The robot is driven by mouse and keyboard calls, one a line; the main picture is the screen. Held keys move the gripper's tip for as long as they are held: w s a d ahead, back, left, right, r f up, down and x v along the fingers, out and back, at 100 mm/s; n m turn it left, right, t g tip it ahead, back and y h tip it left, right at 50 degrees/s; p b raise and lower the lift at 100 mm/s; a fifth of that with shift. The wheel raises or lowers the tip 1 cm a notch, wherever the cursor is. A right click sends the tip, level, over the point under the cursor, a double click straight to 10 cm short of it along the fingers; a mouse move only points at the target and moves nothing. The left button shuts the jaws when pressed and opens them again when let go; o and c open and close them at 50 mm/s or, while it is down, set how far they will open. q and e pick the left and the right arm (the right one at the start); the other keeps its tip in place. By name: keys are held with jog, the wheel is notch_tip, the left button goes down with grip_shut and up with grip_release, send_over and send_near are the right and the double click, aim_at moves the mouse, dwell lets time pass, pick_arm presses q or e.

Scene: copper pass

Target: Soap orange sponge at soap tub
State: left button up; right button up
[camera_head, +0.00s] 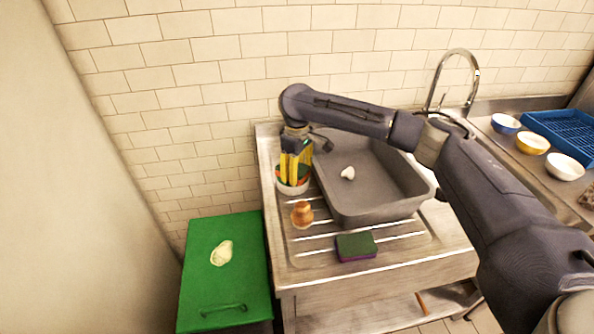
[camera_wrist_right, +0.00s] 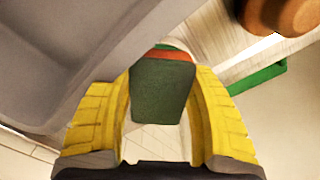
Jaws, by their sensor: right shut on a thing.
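My right gripper (camera_head: 293,178), with yellow fingers, points down at the soap tub (camera_head: 291,190), a small pale tub at the left end of the drainboard. It is shut on the orange sponge (camera_head: 303,173), which has a dark green face. In the right wrist view the sponge's green face (camera_wrist_right: 163,92) lies between the two yellow fingers, with an orange strip (camera_wrist_right: 170,54) at its far end. The sponge's lower end is at the tub's mouth; whether it touches the soap is hidden. My left gripper is not in view.
A grey sink basin (camera_head: 400,190) holds a small white thing (camera_head: 348,173). A brown knobbed object (camera_head: 301,214) stands close in front of the tub. A green-topped purple sponge (camera_head: 356,246) lies on the drainboard. A green bin (camera_head: 200,285) stands left; bowls (camera_head: 533,143) stand right.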

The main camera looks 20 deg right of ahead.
dwell(0.6)
jog(key=shift+r, duration=3.45)
